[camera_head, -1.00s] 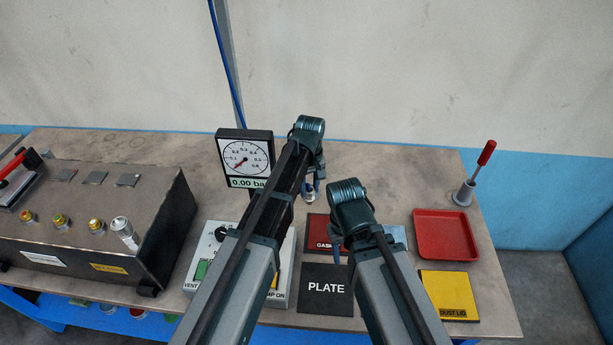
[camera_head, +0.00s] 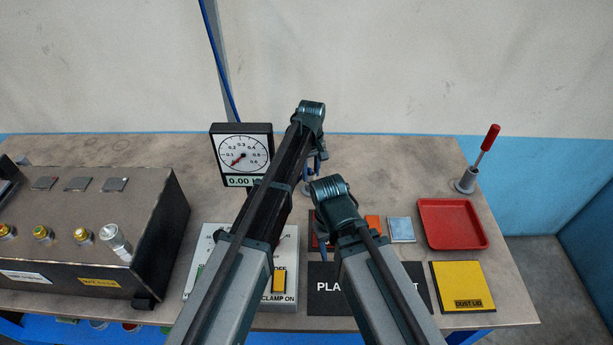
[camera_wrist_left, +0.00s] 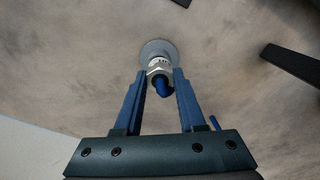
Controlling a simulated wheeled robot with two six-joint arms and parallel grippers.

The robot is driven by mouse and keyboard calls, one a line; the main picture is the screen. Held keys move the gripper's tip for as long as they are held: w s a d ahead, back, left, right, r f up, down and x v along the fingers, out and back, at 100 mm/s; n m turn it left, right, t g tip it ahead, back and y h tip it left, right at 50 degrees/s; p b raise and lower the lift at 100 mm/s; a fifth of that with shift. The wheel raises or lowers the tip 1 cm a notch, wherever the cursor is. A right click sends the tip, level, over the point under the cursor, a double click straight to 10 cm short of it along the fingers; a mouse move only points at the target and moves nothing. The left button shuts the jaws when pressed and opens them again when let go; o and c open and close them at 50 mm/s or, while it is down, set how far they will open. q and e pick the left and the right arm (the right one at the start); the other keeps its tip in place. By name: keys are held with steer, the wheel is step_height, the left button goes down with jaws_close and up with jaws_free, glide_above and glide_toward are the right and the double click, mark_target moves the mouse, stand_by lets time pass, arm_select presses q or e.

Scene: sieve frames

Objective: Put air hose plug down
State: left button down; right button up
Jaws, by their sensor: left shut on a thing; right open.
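My left gripper (camera_head: 314,180) is shut on the air hose plug, pointing down over the bench behind my right arm. In the left wrist view the plug (camera_wrist_left: 158,66) has a silver collar and a blue end, and sits between the left gripper's fingertips (camera_wrist_left: 160,80). A grey round disc (camera_wrist_left: 165,45) shows just beyond the plug; I cannot tell if the plug touches it. My right gripper (camera_head: 327,243) is open and empty above the mats at the bench's front. Its wrist hides part of the area below.
A gauge (camera_head: 242,160) stands left of my left gripper, with a clamp control box (camera_head: 205,240) in front. A dark machine box (camera_head: 100,225) fills the left. A red tray (camera_head: 452,222), yellow dust lid mat (camera_head: 463,287) and red-handled tool (camera_head: 484,150) are at right. The back middle is clear.

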mark_target(311, 174)
arm_select(q)
steer(key=shift+d, duration=0.1)
arm_select(e)
steer(key=shift+d, duration=0.1)
arm_select(q)
steer(key=shift+f+b, duration=0.45)
steer(key=shift+f, duration=0.1)
arm_select(e)
steer(key=shift+f, duration=0.5)
arm_select(q)
steer(key=c, duration=0.5)
jaws_free()
steer(key=shift+r, duration=0.1)
arm_select(e)
steer(key=shift+r, duration=0.1)
arm_select(q)
steer(key=shift+r, duration=0.15)
arm_select(e)
steer(key=shift+r, duration=0.1)
arm_select(q)
step_height(311, 174, up, 13)
steer(key=p, duration=1.3)
arm_select(e)
step_height(311, 174, up, 13)
arm_select(q)
steer(key=shift+s+f, duration=0.1)
steer(key=shift+f, duration=0.15)
arm_select(e)
steer(key=shift+s+f, duration=0.1)
steer(key=shift+f, duration=0.1)
